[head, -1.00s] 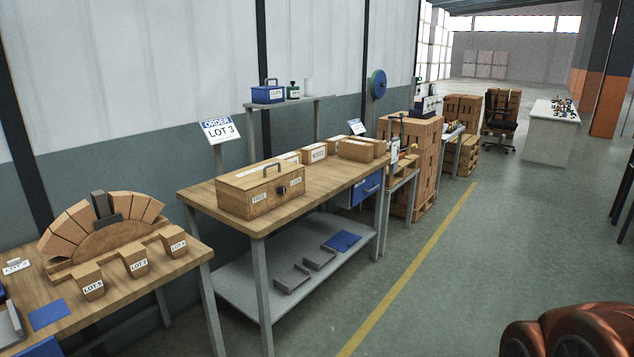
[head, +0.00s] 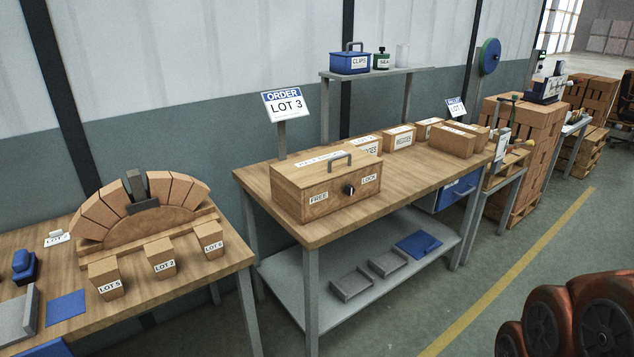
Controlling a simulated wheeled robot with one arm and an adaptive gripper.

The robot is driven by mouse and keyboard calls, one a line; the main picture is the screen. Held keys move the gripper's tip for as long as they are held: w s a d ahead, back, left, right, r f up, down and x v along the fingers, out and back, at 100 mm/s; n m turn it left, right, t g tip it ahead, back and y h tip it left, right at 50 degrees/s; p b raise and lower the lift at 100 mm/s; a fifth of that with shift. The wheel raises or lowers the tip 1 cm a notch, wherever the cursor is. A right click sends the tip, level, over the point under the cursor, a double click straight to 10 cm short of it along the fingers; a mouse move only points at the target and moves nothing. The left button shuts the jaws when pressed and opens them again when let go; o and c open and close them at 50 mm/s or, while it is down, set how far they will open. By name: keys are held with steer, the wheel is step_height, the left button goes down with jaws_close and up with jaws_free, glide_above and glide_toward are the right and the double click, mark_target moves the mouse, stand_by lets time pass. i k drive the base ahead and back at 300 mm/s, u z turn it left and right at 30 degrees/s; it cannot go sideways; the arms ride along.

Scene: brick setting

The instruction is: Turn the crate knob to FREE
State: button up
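The wooden crate (head: 300,190) sits on the middle workbench (head: 330,228), with a grey handle (head: 335,160) on its lid. Its front face carries a dark round knob (head: 349,190) between a FREE label (head: 318,198) on the left and a LOCK label (head: 370,179) on the right. The knob's pointer is too small to read for certain. The lid looks closed. My gripper is not in view; only orange-red arm links of mine show at the lower right, apart from the bench.
A left table (head: 200,278) holds a brick arch (head: 150,215) and LOT blocks (head: 162,258). An ORDER LOT 3 sign (head: 285,104) stands behind the crate. Boxes (head: 452,141) sit right of it. Grey trays (head: 352,286) lie on the lower shelf. The floor by the yellow line (head: 500,285) is clear.

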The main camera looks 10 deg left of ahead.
mark_target(349, 189)
steer(key=u, duration=0.75)
steer(key=i, duration=0.95)
steer(key=u, duration=0.75)
